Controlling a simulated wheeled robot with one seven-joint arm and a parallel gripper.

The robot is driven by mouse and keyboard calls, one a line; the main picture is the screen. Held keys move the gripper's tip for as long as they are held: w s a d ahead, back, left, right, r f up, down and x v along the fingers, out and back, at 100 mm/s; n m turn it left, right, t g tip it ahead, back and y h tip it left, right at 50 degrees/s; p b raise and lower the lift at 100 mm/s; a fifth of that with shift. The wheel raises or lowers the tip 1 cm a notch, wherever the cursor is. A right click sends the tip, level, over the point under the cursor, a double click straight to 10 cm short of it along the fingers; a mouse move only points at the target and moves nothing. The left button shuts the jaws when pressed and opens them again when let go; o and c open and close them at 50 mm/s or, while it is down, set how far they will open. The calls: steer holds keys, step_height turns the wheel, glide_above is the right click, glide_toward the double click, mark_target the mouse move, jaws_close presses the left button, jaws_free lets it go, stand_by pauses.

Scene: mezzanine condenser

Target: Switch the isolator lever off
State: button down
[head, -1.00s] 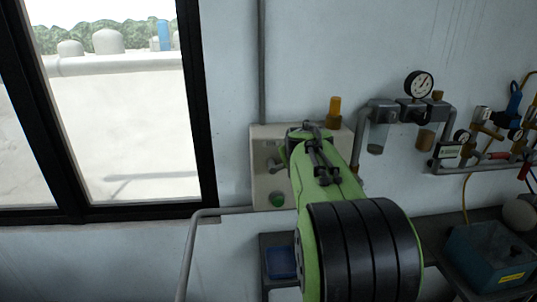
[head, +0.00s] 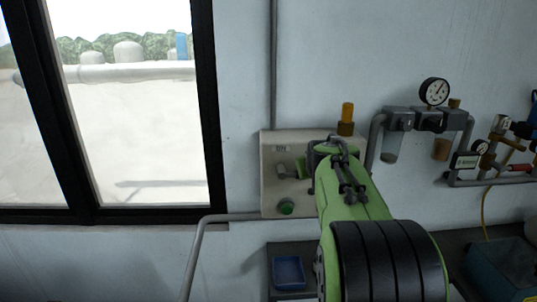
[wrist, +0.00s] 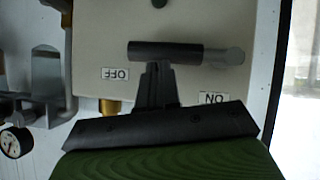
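The isolator box (head: 270,195) is a beige panel on the wall. Its lever shows as a grey piece (head: 283,172) left of my gripper (head: 327,155) in the head view. In the wrist view, which is upside down, a dark bar with a grey end (wrist: 224,55) lies level across the panel. An OFF label (wrist: 115,74) and an ON label (wrist: 213,98) are on the panel. My gripper (wrist: 157,70) reaches up to the dark bar and overlaps it. I cannot tell whether its fingers are closed on the bar; my arm hides much of the box in the head view.
A green button (head: 286,207) is low on the box and an orange beacon (head: 347,112) stands above it. A gauge (head: 434,92) with filters and pipes is to the right. A grey rail (head: 205,230) and a blue tray (head: 288,272) are below; a window (head: 130,110) is left.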

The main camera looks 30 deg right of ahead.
steer(key=shift+d+f, duration=0.1)
steer(key=shift+d, duration=0.05)
steer(key=s+a+r+p, duration=0.2)
steer(key=s+a+r, duration=0.2)
steer(key=s+r, duration=0.4)
steer(key=shift+r+p, duration=0.35)
steer(key=shift+r, duration=0.45)
steer(key=shift+s+a, duration=0.1)
steer(key=shift+s, duration=0.05)
